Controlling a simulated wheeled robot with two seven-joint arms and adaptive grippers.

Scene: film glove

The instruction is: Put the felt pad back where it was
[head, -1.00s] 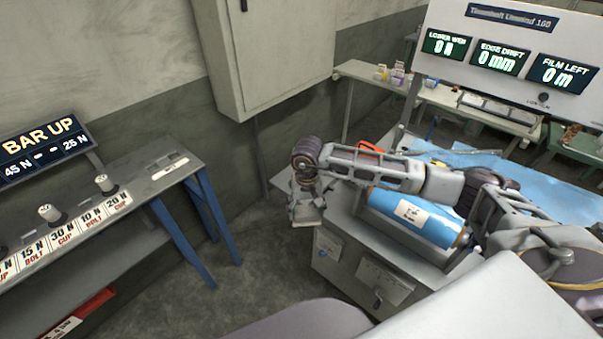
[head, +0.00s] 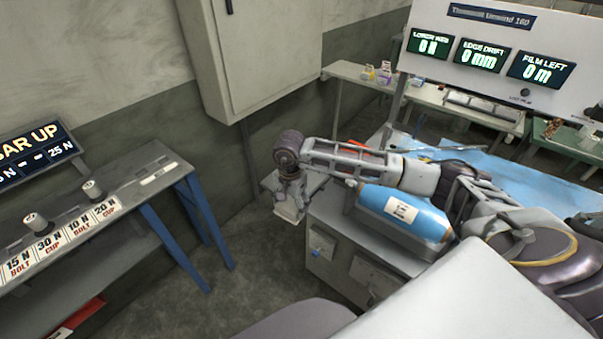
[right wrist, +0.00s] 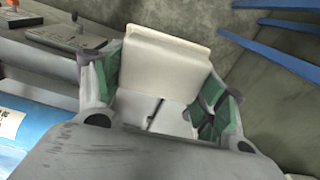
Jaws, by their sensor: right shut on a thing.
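My right gripper (head: 291,196) hangs in front of the left end of the machine, above the floor. In the right wrist view its green-lined fingers (right wrist: 166,92) are shut on a pale, off-white pad-like piece, likely the felt pad (right wrist: 160,62). The piece has a flat face and a raised lip along its far edge. It also shows as a small pale slab at the gripper's lower end in the head view (head: 288,213). Its lower part is partly hidden by my gripper's body. My left gripper is not in view.
A blue film roll (head: 410,211) lies on the grey machine cabinet (head: 338,266), beneath my right arm. A bench (head: 150,181) with labelled weights and blue legs stands at left. A wall cabinet (head: 262,55) hangs behind. Open floor (head: 205,300) lies between bench and machine.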

